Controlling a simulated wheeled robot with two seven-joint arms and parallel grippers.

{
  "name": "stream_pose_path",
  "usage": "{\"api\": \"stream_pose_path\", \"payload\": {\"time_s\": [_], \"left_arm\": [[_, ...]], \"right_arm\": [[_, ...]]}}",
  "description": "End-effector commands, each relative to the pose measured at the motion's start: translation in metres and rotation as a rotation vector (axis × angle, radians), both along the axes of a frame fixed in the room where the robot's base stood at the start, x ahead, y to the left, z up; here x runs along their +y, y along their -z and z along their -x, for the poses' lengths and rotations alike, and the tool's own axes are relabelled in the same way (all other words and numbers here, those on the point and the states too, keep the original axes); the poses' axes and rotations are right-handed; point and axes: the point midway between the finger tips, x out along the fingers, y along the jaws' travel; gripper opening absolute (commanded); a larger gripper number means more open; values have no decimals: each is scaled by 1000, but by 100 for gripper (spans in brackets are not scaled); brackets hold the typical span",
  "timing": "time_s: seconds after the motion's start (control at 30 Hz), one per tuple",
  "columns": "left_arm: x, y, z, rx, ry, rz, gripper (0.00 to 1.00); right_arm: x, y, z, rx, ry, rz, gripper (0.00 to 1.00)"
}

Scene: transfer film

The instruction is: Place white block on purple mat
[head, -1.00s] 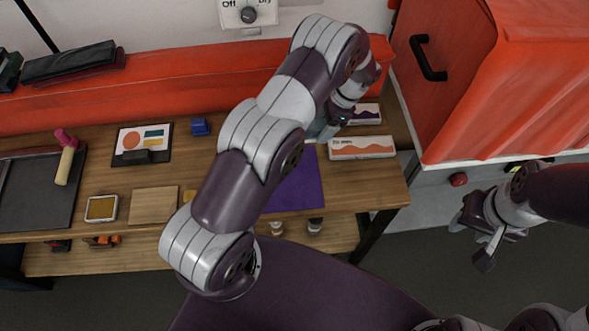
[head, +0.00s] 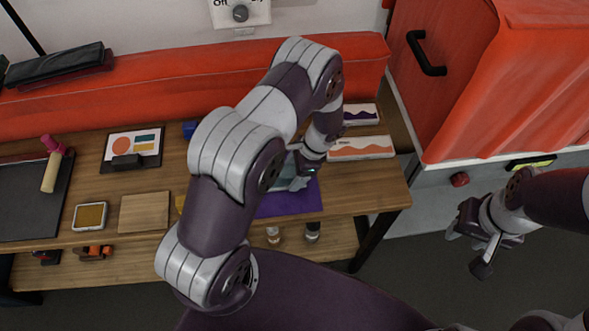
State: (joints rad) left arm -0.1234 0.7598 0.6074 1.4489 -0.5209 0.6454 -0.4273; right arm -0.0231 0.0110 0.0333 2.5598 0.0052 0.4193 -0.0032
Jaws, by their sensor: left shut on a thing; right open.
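The purple mat (head: 290,204) lies on the wooden table near its front edge, partly covered by my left arm. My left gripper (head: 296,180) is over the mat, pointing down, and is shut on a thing. I take this to be the white block, but the arm and fingers hide nearly all of it. I cannot tell whether it touches the mat. My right gripper (head: 481,243) is open and empty, off to the right over the floor, away from the table.
Two patterned white boxes, one orange (head: 361,148) and one purple (head: 361,115), stand right of the mat. A wooden square (head: 144,212), an ink pad (head: 90,216), a colour card (head: 133,143), a blue thing (head: 189,130) and a black tray (head: 25,205) with a pink-headed roller (head: 51,165) are left.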

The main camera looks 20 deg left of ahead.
Motion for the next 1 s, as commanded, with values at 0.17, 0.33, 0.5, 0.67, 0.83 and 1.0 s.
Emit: {"api": "stream_pose_path", "payload": {"time_s": [0.17,0.33,0.5,0.67,0.83,1.0], "left_arm": [[0,3,0,0,0,0,80],[0,3,0,0,0,0,99],[0,3,0,0,0,0,99],[0,2,0,0,0,0,99],[-4,-9,-4,-5,2,1,99],[-19,-48,-13,-7,2,1,99]], "right_arm": [[0,3,0,0,0,0,43],[0,2,0,0,0,0,43],[0,2,0,0,0,0,43],[0,2,0,0,0,0,43],[0,4,0,0,0,0,43],[0,16,0,0,0,0,43]]}}
